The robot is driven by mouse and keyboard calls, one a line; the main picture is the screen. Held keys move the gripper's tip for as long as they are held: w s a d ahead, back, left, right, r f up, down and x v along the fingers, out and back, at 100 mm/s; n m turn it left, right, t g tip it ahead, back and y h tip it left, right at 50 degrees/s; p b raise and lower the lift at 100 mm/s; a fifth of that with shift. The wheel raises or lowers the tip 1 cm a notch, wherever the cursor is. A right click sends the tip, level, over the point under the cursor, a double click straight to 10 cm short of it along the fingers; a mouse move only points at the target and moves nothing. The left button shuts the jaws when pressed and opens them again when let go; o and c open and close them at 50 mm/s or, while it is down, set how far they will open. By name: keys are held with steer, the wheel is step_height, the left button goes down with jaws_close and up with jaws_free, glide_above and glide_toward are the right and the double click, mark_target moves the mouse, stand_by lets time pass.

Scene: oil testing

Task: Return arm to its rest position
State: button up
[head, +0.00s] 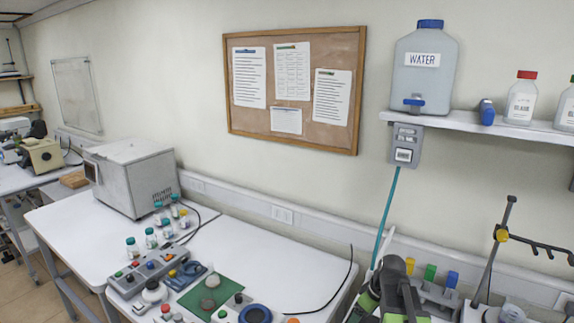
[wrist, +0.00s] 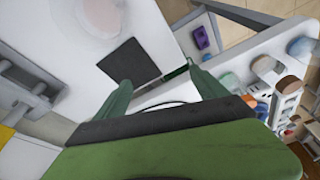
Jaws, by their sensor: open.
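My gripper (wrist: 160,78) shows in the wrist view as two green fingers spread apart, with a dark bar and a broad green body behind them. It is open, and no held thing shows between the fingertips. A white surface with a dark square (wrist: 129,61) lies beyond the fingers. A thin dark-green stick-like thing (wrist: 175,73) shows near the right fingertip; I cannot tell whether they touch. In the head view, dark and green parts stand at the bottom right; I cannot tell whether they are my arm.
In the head view, a white bench (head: 290,262) holds a grey box-shaped device (head: 135,180), several small bottles and a control box (head: 150,275). A shelf (head: 470,124) carries a water container (head: 424,75). A stand (head: 492,255) rises at right. The bench's back middle is mostly clear.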

steer(key=s+a+f+g+b, duration=0.1)
steer(key=s+a+f, duration=0.1)
steer(key=a, duration=0.5)
steer(key=s+a+f+b, duration=0.2)
steer(key=a, duration=0.4)
steer(key=shift+s+d+m+g+h+p, duration=0.15)
steer(key=shift+s+d+m+g+h, duration=0.15)
steer(key=shift+s+m, duration=0.65)
steer(key=shift+s+d+m+g+h+p, duration=0.15)
steer(key=shift+s+m+h, duration=0.25)
steer(key=shift+m, duration=1)
steer(key=shift+s+d+m+g+h+p, duration=0.15)
steer(key=shift+s+d+m+h, duration=0.15)
steer(key=shift+s+m, duration=0.65)
steer(key=shift+w, duration=0.25)
